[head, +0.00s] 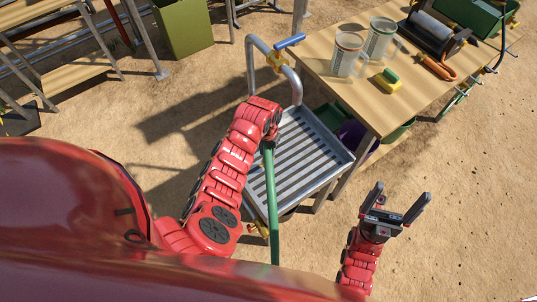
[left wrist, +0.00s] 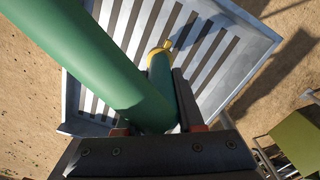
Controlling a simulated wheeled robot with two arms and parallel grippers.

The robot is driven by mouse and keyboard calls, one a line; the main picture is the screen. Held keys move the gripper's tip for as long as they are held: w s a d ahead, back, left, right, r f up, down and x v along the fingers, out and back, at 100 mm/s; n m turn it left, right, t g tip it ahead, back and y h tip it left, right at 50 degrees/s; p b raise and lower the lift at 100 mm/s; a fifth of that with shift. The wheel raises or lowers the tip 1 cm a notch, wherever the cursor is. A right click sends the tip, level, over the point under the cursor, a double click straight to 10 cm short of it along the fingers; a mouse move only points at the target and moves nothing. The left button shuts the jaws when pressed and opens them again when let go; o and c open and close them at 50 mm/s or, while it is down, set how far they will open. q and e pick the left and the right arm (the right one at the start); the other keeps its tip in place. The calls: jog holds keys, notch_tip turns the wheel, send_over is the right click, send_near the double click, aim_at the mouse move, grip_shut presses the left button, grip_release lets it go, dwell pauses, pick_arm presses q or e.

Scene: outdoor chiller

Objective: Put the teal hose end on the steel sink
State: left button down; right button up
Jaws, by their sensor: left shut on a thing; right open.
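The teal hose (head: 271,190) runs from the bottom of the head view up to the end of my left arm. In the left wrist view the hose (left wrist: 80,50) crosses from the upper left, and its end (left wrist: 160,72) has a yellow tip. My left gripper (left wrist: 160,100) is shut on the hose near this end; the head view mostly hides its fingers. The steel sink (head: 325,140), a slatted metal basin, lies below the hose end; the gap between them is unclear. It also shows in the left wrist view (left wrist: 235,55). My right gripper (head: 401,196) is open and empty, right of the sink.
A wooden table (head: 345,95) stands beside the sink, with two clear pitchers (head: 347,55), a yellow-green sponge (head: 388,80) and an orange-handled tool (head: 436,66). A metal pipe frame with a blue handle (head: 289,41) rises behind the sink. Sandy ground at right is clear.

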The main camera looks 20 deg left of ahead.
aim_at(267, 156)
pick_arm(q)
jog(key=shift+w+f, duration=0.1)
jog(key=shift+f, duration=0.1)
jog(key=shift+s+f, duration=0.2)
jog(key=shift+f, duration=0.35)
jog(key=shift+f+p, duration=0.3)
jog(key=shift+f, duration=0.1)
jog(key=shift+w+f, duration=0.1)
jog(key=shift+f, duration=0.7)
jog(key=c, duration=0.5)
grip_release()
jog(key=shift+r, duration=0.15)
